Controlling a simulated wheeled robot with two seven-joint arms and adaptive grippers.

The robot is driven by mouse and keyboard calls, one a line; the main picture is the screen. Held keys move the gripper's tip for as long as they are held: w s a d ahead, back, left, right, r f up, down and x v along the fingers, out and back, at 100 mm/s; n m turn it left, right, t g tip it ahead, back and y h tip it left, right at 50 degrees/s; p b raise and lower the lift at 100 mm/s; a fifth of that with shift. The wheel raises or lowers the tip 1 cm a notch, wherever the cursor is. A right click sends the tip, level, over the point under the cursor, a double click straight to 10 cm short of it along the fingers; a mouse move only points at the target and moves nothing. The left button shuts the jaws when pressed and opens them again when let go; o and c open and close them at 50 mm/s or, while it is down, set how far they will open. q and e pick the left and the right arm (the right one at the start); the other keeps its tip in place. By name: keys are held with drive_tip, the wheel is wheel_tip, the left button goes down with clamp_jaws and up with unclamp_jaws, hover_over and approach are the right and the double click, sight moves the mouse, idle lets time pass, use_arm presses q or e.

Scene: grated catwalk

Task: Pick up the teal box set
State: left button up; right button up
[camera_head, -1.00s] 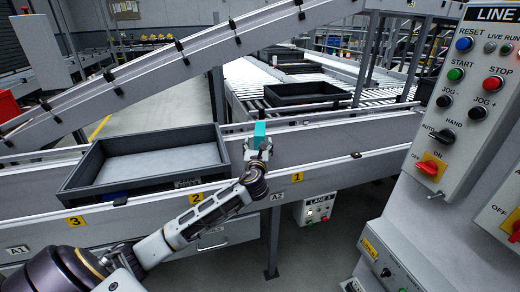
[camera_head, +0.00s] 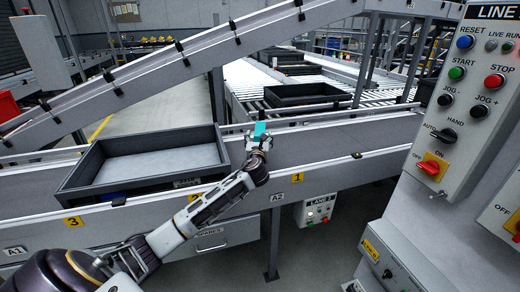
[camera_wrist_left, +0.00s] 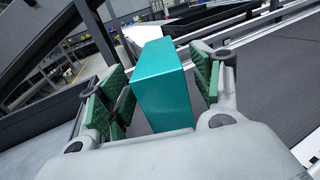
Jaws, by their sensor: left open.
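The teal box (camera_head: 260,129) stands on the grey conveyor belt, just right of the dark tray. In the left wrist view the teal box (camera_wrist_left: 163,88) is between the two green-padded fingers. My left gripper (camera_head: 257,137) is open around the box, one finger on each side. A gap shows on the right between the box and the finger; on the left the pad is very close and I cannot tell whether it touches. In the left wrist view my left gripper (camera_wrist_left: 160,90) hides the box's lower end. My right gripper is not in view.
A dark tray (camera_head: 217,171) with a pale floor sits on the belt left of the box. The belt (camera_head: 340,138) to the right is clear. Low side rails edge it. A control panel (camera_head: 465,110) stands at the right. An inclined conveyor (camera_head: 150,75) crosses behind.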

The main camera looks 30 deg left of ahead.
use_arm(q)
drive_tip(key=shift+w, duration=0.1)
drive_tip(key=x, duration=0.1)
drive_tip(key=b+x, duration=0.1)
drive_tip(key=x, duration=0.3)
drive_tip(key=shift+f+b, duration=0.25)
drive_tip(key=shift+b, duration=0.1)
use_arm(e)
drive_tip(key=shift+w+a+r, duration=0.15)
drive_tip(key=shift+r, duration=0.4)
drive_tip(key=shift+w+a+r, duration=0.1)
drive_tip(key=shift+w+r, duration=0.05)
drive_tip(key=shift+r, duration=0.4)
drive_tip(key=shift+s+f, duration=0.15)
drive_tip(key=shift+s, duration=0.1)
